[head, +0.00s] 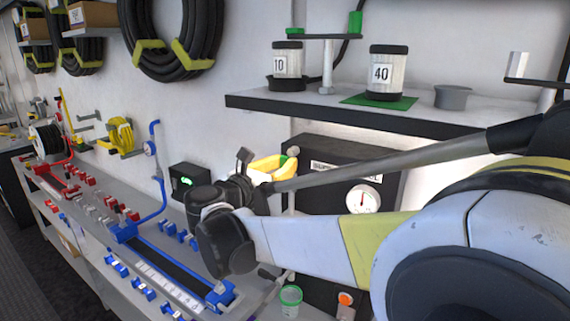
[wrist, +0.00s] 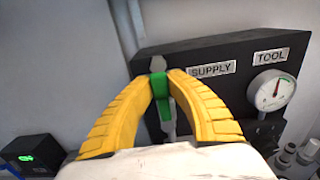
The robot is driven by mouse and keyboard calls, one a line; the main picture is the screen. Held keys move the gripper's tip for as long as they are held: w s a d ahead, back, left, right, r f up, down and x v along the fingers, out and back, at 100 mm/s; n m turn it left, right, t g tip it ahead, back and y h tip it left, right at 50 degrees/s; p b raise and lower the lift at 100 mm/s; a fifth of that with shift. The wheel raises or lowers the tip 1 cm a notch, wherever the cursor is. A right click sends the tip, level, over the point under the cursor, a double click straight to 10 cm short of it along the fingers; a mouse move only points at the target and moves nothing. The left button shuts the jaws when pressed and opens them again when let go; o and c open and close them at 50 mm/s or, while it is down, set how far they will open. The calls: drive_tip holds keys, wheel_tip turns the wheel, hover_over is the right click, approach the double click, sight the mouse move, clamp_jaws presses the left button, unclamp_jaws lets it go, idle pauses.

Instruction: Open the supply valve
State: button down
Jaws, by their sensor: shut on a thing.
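The supply valve lever (wrist: 157,64) is a grey handle with a green part, in front of a dark panel (wrist: 230,48) beside the SUPPLY label (wrist: 213,69). My gripper (wrist: 163,78) has yellow ribbed fingers, one on each side of the lever, shut on its green part. The lever looks nearly upright in the wrist view. In the head view my gripper (head: 277,163) is at the panel's left end, partly behind my own wrist.
A round gauge (wrist: 272,90) under a TOOL label sits right of the lever. A black box with a green display (head: 188,181) is at left. A shelf (head: 380,118) with jars numbered 10 (head: 288,65) and 40 (head: 385,73) overhangs the panel.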

idle(0.4)
drive_tip(key=c, duration=1.3)
unclamp_jaws()
drive_tip(key=shift+w, duration=0.1)
drive_tip(key=v, duration=1.2)
drive_tip(key=shift+d, duration=0.1)
